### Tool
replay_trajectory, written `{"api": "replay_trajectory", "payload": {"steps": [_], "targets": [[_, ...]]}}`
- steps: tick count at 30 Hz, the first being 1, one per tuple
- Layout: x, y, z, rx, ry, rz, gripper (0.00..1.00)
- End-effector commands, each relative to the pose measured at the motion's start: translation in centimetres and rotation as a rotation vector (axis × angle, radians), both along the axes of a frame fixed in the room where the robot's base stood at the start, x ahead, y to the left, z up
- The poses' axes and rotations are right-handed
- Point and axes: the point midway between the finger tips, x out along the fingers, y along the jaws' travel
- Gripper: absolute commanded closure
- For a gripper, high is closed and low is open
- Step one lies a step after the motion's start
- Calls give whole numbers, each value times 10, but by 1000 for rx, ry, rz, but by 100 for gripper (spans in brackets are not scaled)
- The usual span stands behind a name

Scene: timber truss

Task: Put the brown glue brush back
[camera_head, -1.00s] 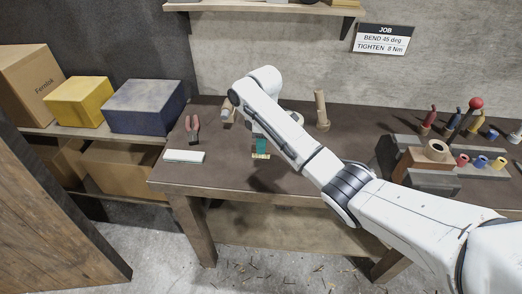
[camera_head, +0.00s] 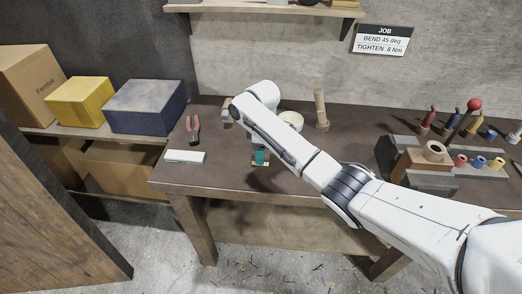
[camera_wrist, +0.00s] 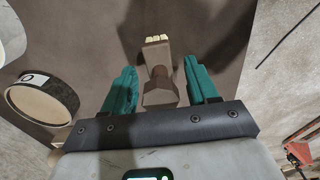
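The brown glue brush (camera_wrist: 158,72) lies between my gripper's two teal fingers in the wrist view. It has a thick brown handle and a pale bristle end that points away from the gripper. My gripper (camera_wrist: 160,66) is open around the handle, with a narrow gap showing on each side. In the head view my gripper (camera_head: 261,157) is low over the front middle of the bench, and my arm hides much of it and the brush.
On the bench (camera_head: 230,181) are red pliers (camera_head: 193,129), a white block (camera_head: 185,156), a pale round container (camera_head: 292,119) and a wooden upright piece (camera_head: 321,110). A rack with several tools (camera_head: 437,150) stands at right.

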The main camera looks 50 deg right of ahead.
Motion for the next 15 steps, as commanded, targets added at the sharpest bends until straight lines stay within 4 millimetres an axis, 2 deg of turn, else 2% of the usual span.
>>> {"api": "replay_trajectory", "payload": {"steps": [10,15], "targets": [[0,0,6,0,-1,0,40],[1,0,30,-1,-6,0,40]]}}
